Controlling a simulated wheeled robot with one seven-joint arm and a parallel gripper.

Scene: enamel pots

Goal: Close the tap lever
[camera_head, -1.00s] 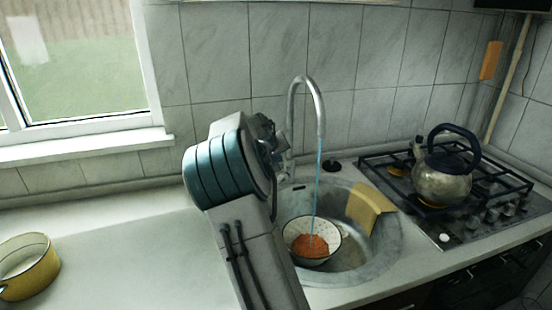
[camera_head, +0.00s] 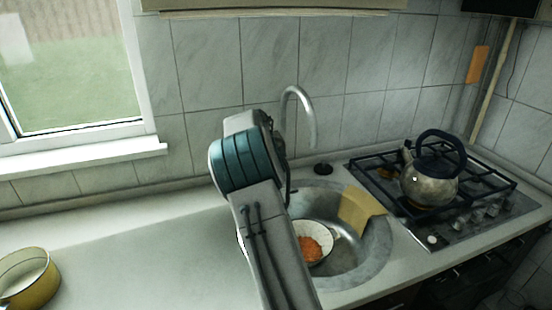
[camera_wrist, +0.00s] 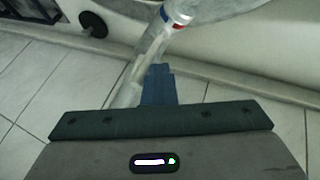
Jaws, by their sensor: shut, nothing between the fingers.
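The curved metal tap spout (camera_head: 313,125) rises behind the sink in the head view, with no water stream showing. My arm covers the tap's base and lever there. In the wrist view, a pale metal tap part (camera_wrist: 152,50) with a red and blue mark runs up to the right. My gripper (camera_wrist: 157,70) is shut and empty beside this part, its dark blue fingers very close to it. I cannot tell whether they touch. The gripper itself is hidden behind my arm in the head view.
A white bowl (camera_head: 326,230) with orange contents sits in the round sink (camera_head: 375,245), beside a yellow cloth (camera_head: 358,208). A kettle (camera_head: 428,186) stands on the stove at right. A yellow pot (camera_head: 35,285) stands at lower left. The left counter is mostly clear.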

